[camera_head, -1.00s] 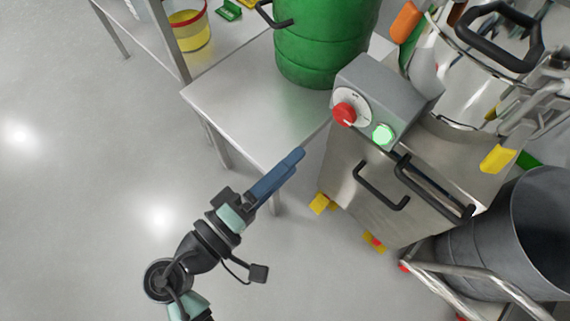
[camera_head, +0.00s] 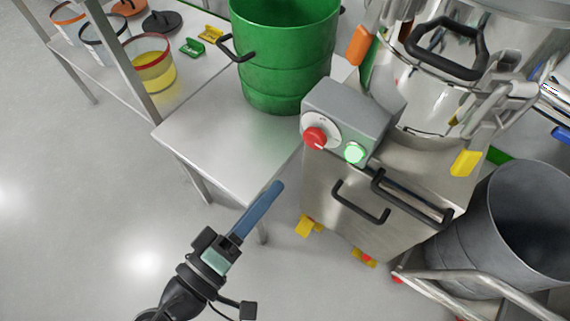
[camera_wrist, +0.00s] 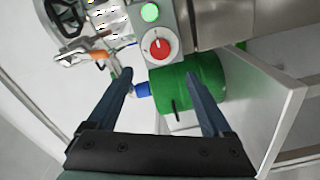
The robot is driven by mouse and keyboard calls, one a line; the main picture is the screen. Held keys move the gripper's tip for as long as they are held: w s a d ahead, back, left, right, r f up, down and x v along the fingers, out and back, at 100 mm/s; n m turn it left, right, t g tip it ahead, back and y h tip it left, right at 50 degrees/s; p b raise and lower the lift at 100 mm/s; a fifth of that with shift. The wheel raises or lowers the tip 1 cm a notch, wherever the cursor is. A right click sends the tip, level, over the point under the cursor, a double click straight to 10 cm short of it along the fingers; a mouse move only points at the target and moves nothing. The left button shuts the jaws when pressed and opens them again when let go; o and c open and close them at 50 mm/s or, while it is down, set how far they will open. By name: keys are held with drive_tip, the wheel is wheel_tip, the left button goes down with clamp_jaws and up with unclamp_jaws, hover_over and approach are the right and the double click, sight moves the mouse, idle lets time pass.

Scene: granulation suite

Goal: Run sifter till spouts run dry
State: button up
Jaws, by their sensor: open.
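The sifter (camera_head: 375,195) is a steel cabinet with a round steel top. Its grey control box carries a red rotary knob (camera_head: 315,138) on a white dial and a lit green button (camera_head: 354,152). In the wrist view the red knob (camera_wrist: 159,48) and green button (camera_wrist: 150,12) are ahead, above the space between my fingers. A green drum (camera_head: 284,55) stands on the steel table left of the sifter. My gripper (camera_head: 272,192) is open and empty, in front of the table edge, below and left of the control box, apart from it. Spout flow cannot be made out.
The steel table (camera_head: 215,130) borders the sifter's left. A dark grey bin (camera_head: 480,235) on a tubular frame stands at the right. A shelf holds a yellow-filled tub (camera_head: 150,65) and several other tubs. The floor (camera_head: 60,200) at left is clear.

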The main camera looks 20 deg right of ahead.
sight(312, 141)
drive_tip(key=w+d+m, duration=0.2)
drive_tip(key=d+m, duration=0.1)
drive_tip(key=m, duration=0.1)
drive_tip(key=w+d+m+b, duration=0.1)
drive_tip(key=w+d+m, duration=0.2)
drive_tip(key=m, duration=0.1)
drive_tip(key=w+d+m, duration=0.2)
drive_tip(key=d+m, duration=0.1)
drive_tip(key=m, duration=0.1)
drive_tip(key=shift+w+d+r, duration=0.1)
drive_tip(key=shift+w+d, duration=0.2)
clamp_jaws()
idle(0.5)
